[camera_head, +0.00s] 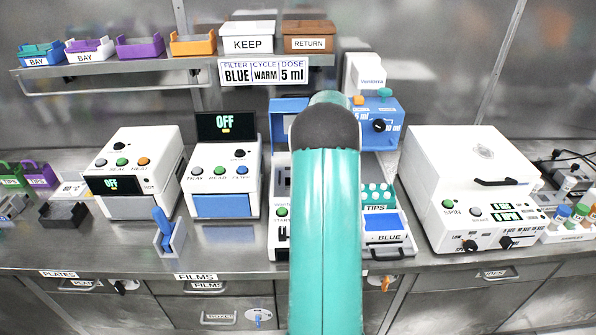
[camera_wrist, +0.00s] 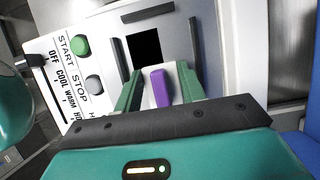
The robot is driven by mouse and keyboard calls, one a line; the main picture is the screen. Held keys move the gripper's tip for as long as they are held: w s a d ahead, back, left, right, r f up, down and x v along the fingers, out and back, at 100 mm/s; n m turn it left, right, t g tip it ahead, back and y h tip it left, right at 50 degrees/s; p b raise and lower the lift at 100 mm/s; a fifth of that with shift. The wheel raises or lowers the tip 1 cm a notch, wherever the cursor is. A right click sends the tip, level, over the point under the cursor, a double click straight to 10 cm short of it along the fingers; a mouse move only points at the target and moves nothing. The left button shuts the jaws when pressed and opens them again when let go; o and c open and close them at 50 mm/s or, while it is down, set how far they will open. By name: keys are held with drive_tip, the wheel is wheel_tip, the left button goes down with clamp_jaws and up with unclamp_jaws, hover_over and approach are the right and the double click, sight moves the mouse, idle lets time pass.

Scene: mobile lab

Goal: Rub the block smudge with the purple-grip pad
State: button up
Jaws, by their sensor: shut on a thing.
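In the wrist view my gripper (camera_wrist: 158,86) has its green fingers shut on the purple grip (camera_wrist: 160,90) of the pad. The pad's underside is hidden. The gripper is over the grey top of a white machine (camera_wrist: 95,75) with START and STOP buttons. A black square (camera_wrist: 144,46) lies in that grey top, just beyond the purple grip; I cannot tell whether it is the smudge or a recess. Whether the pad touches the surface is unclear. In the head view my arm hides the gripper and most of this machine (camera_head: 281,234).
Dark raised bars (camera_wrist: 148,13) border the black square. A slider (camera_wrist: 32,61) sticks out at the machine's left. In the head view, a blue-fronted device (camera_head: 226,205) stands left of the machine, a TIPS rack (camera_head: 376,208) right, and a large white instrument (camera_head: 465,170) farther right.

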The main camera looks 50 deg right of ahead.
drive_tip(key=shift+s+d+f, duration=0.15)
drive_tip(key=shift+s+f, duration=0.05)
drive_tip(key=shift+s, duration=0.05)
drive_tip(key=shift+w+r, duration=0.1)
drive_tip(key=shift+r, duration=2.95)
drive_tip(key=shift+r, duration=0.1)
drive_tip(key=shift+r, duration=1.45)
